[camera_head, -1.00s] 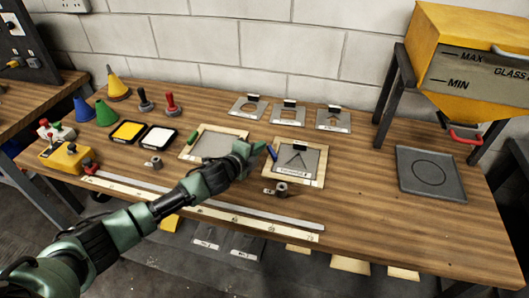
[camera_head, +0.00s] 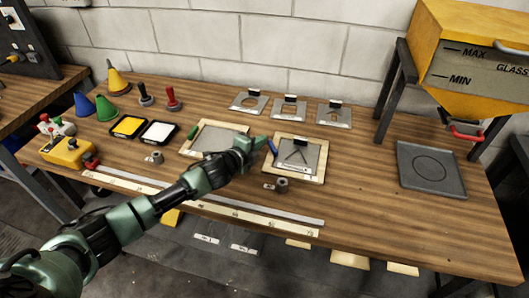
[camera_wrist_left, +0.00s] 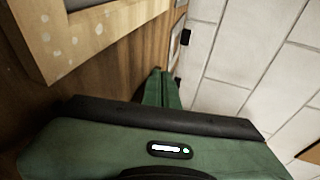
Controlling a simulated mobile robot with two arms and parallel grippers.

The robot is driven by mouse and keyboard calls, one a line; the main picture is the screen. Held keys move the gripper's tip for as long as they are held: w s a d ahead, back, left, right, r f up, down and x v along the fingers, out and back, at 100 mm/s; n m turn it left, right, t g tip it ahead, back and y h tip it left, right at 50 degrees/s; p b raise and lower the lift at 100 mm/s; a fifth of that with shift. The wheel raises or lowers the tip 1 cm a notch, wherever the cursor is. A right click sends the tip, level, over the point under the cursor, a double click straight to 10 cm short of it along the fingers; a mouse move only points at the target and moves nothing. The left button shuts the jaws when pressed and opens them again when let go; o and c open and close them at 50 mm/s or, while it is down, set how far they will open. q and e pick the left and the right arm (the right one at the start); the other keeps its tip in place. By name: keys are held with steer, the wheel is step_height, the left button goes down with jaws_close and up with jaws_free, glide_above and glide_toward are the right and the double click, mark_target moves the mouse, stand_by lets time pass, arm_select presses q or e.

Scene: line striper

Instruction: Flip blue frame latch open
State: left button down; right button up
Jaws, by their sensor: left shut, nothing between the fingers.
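The blue latch (camera_head: 272,147) is a small blue bar, tilted at the upper left edge of the right wooden frame (camera_head: 323,162). That frame holds a grey plate with a black V-shaped mark (camera_head: 295,154). My left gripper (camera_head: 262,141) is shut and empty, its tips just left of the blue latch in the head view. I cannot tell whether they touch it. In the left wrist view its green fingers (camera_wrist_left: 160,88) are together, a pale wooden frame corner (camera_wrist_left: 45,75) is at upper left, and the blue latch does not show. My right gripper is not in view.
The left wooden frame (camera_head: 185,151) with a green latch (camera_head: 193,132) lies partly behind my left forearm. Metal stencil plates (camera_head: 290,117) lie behind. A small metal nut (camera_head: 281,185) sits in front of the right frame. The table's right side before the dark square plate (camera_head: 431,170) is clear.

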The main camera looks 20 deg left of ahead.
arm_select(q)
steer(key=shift+d, duration=0.15)
stand_by(0.5)
steer(key=shift+s+d, duration=0.2)
steer(key=shift+d, duration=0.25)
steer(key=shift+s+d+f, duration=0.1)
steer(key=shift+d+f, duration=0.1)
steer(key=shift+d, duration=0.05)
steer(key=shift+s, duration=0.35)
steer(key=v, duration=0.2)
steer(key=a+v, duration=0.1)
steer(key=v, duration=0.4)
steer(key=shift+w+a+r+b, duration=0.25)
steer(key=shift+b, duration=0.1)
